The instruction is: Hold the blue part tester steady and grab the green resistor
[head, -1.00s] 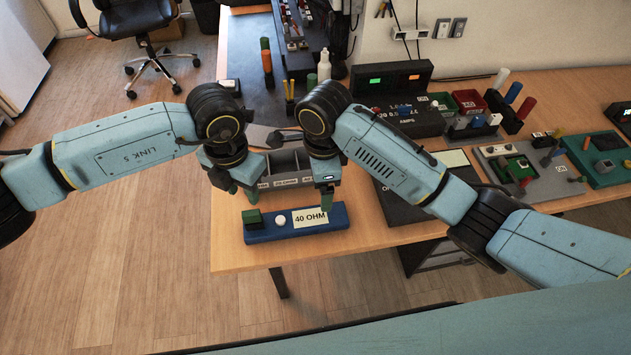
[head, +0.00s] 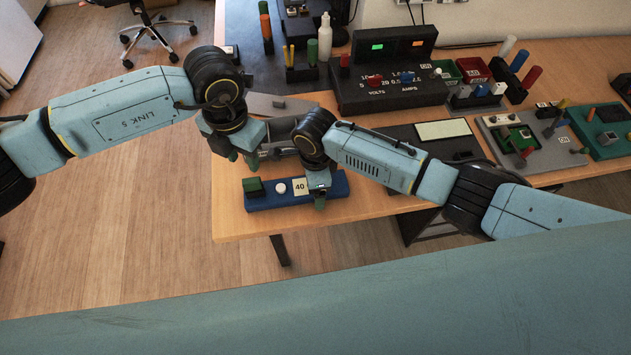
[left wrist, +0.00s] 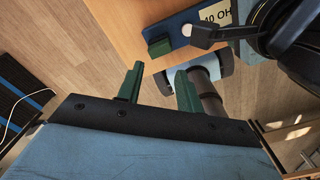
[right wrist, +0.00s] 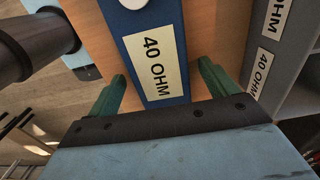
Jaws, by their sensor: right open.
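The blue part tester (head: 337,186) lies flat near the table's front edge. It bears a white button (head: 281,188) and a "40 OHM" label (right wrist: 158,62). The green resistor (head: 253,187), a green block, sits at its left end and also shows in the left wrist view (left wrist: 160,47). My right gripper (head: 319,198) is open at the label; in the right wrist view its fingers stand on either side of the tester, with gaps. My left gripper (head: 243,159) is open and empty, just behind and above the green resistor, apart from it.
A grey compartment bin (head: 278,147) stands behind the tester, partly hidden by my arms. A black volts and amps unit (head: 400,95) is farther back. A black panel with a pale plate (head: 443,130) lies to the right. The table's front edge is close to the tester.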

